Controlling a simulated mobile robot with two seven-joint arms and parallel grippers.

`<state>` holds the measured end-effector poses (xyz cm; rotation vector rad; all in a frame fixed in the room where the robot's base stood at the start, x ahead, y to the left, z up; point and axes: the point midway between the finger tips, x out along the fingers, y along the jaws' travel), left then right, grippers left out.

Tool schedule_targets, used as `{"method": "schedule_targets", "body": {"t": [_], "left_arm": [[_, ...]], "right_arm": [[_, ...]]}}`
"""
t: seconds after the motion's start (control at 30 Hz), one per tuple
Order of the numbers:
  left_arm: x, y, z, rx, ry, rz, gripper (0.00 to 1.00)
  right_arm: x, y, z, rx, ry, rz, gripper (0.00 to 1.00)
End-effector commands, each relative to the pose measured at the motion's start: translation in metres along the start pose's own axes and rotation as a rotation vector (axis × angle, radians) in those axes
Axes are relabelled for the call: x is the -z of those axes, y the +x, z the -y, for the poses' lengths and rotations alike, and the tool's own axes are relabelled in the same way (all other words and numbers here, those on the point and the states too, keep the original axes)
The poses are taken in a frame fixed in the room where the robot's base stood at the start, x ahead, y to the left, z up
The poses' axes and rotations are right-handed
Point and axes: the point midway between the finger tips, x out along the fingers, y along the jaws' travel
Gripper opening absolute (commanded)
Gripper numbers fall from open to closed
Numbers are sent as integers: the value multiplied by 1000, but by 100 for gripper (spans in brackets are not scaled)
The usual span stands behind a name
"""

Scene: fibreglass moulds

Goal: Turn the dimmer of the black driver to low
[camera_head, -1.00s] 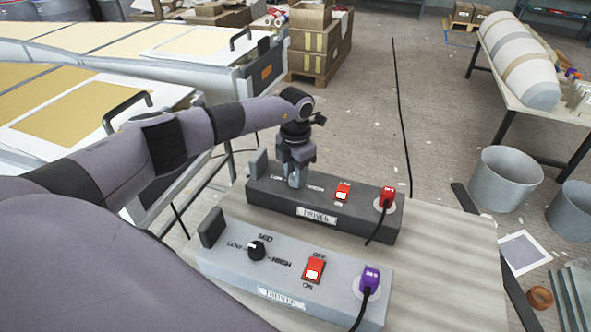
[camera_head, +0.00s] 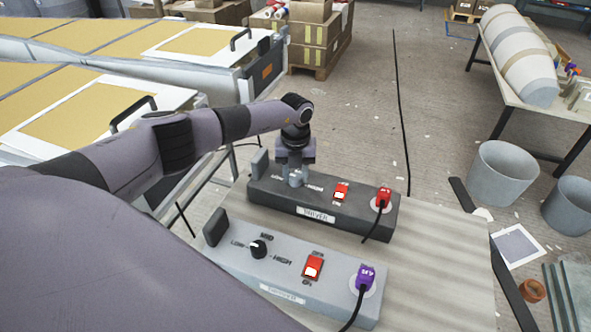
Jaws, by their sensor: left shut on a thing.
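The black driver (camera_head: 335,220) is a long dark box on the table, with a red switch (camera_head: 341,192) and a red plug (camera_head: 383,199) at its right. My left gripper (camera_head: 295,181) points down at the dimmer of the black driver, between the LOW and HIGH marks, and is shut on it. The fingers hide the dimmer knob, so its setting cannot be seen. My right gripper is not in view.
A grey driver (camera_head: 230,262) with its own knob (camera_head: 257,249), red switch (camera_head: 313,267) and purple plug (camera_head: 365,277) stands nearer on the table (camera_head: 440,250). Grey buckets (camera_head: 503,176) stand on the floor at right. Moulds (camera_head: 85,105) lie at left.

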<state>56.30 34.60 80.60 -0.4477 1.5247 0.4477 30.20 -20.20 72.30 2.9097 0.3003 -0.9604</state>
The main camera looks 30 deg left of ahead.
Motion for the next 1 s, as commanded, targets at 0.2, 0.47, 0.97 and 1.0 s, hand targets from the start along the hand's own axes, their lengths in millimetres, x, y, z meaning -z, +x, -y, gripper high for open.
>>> {"method": "schedule_targets", "body": {"t": [0.2,0.47,0.97,1.0], "left_arm": [[-1,-2,0,0,-104,2,6],[-1,-1,0,1,-155,2,6],[-1,-1,0,1,-162,2,63],[-1,0,0,1,-162,1,63]], "right_arm": [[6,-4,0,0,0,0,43],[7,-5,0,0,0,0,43],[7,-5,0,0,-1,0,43],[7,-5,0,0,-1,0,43]]}}
